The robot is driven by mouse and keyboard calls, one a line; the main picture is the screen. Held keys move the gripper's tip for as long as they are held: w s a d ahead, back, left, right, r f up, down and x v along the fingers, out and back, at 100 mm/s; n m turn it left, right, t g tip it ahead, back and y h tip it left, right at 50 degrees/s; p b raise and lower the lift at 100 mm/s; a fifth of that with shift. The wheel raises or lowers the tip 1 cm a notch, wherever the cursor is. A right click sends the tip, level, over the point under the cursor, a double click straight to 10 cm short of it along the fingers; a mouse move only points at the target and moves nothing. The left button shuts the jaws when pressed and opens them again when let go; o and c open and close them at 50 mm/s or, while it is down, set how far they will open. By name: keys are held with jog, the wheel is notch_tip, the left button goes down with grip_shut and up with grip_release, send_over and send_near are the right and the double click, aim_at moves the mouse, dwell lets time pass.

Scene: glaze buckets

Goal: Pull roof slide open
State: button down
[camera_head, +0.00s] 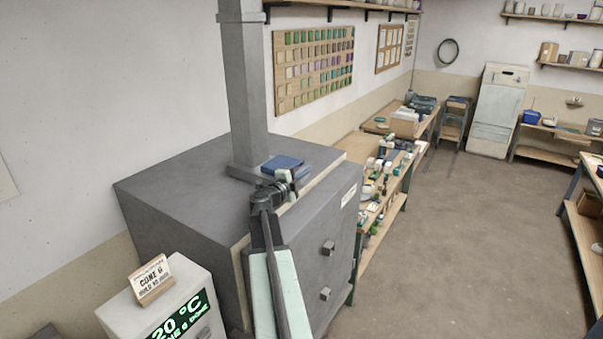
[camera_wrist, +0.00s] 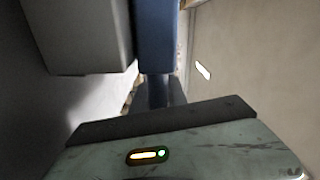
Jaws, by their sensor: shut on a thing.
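The roof slide, a flat blue plate (camera_head: 282,163), lies on top of the big grey kiln (camera_head: 165,180), at the right foot of the square flue column (camera_head: 244,90). My gripper (camera_head: 281,182) is at the slide's near edge and is shut on it. In the wrist view the slide shows as a blue block (camera_wrist: 157,35) straight ahead of my gripper (camera_wrist: 160,92). The grey column (camera_wrist: 80,35) is close to its left. The exact grip point is dark and partly hidden by my gripper.
A controller box (camera_head: 165,305) reading 20 °C, with a "CONE 6" sign (camera_head: 152,279), stands at the kiln's near left. A bench crowded with small pots (camera_head: 385,175) is to the kiln's right. The floor (camera_head: 465,235) to the right is clear.

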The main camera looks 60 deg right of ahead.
jog(key=s, duration=0.5)
jog(key=shift+a+f, duration=0.1)
jog(key=shift+w, duration=0.1)
jog(key=c, duration=1.5)
grip_release()
jog(key=shift+o, duration=0.7)
jog(key=shift+w, duration=0.2)
jog(key=shift+s, duration=0.15)
jog(key=a, duration=0.8)
jog(key=shift+d, duration=0.15)
